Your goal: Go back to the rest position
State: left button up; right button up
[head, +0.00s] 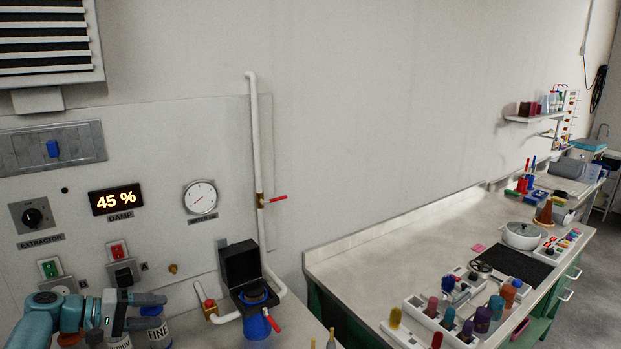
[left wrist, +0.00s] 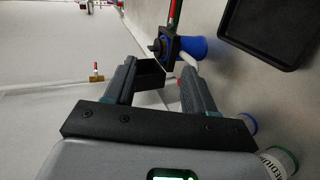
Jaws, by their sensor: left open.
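My left gripper (head: 158,311) is at the lower left of the head view, in front of the wall panel. Its two fingers point right and stand apart with nothing between them. In the left wrist view the left gripper (left wrist: 160,68) also shows open and empty. A black open-lidded box (head: 242,270) with a blue part below it is to its right, apart from it in the head view. The black box (left wrist: 152,76) shows beyond the fingertips in the left wrist view. My right gripper is not in view.
The wall panel holds a 45 % damp display (head: 117,199), a round gauge (head: 200,198) and an extractor knob (head: 33,215). A white pipe (head: 254,140) runs down to the box. Labelled containers (head: 158,334) stand just below the gripper. A crowded bench (head: 370,255) extends right.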

pick_arm(q)
jog(key=w+d+f+n+h+b, duration=0.1)
jog(key=d+f+h, duration=0.15)
jog(key=d, duration=0.55)
jog(key=d+f+n+h+b, duration=0.1)
jog(key=d+f+h, duration=0.15)
jog(key=d, duration=0.55)
jog(key=d+f+n+t+y+b, duration=0.25)
jog(key=d+f+n+t, duration=0.25)
jog(key=d+f, duration=0.35)
jog(key=s+d+f+m+g+y, duration=0.15)
jog(key=s+f+g+y, duration=0.5)
jog(key=s+f, duration=1.2)
jog(key=s+f+m+g+y, duration=0.2)
jog(key=s+m, duration=0.2)
jog(key=s, duration=0.5)
jog(key=s+a+f+m+g+y, duration=0.1)
jog(key=s+m+g, duration=0.2)
jog(key=s, duration=0.7)
jog(key=shift+a+f+m+y, duration=0.2)
jog(key=shift+f+m+y, duration=0.2)
jog(key=shift+m, duration=0.85)
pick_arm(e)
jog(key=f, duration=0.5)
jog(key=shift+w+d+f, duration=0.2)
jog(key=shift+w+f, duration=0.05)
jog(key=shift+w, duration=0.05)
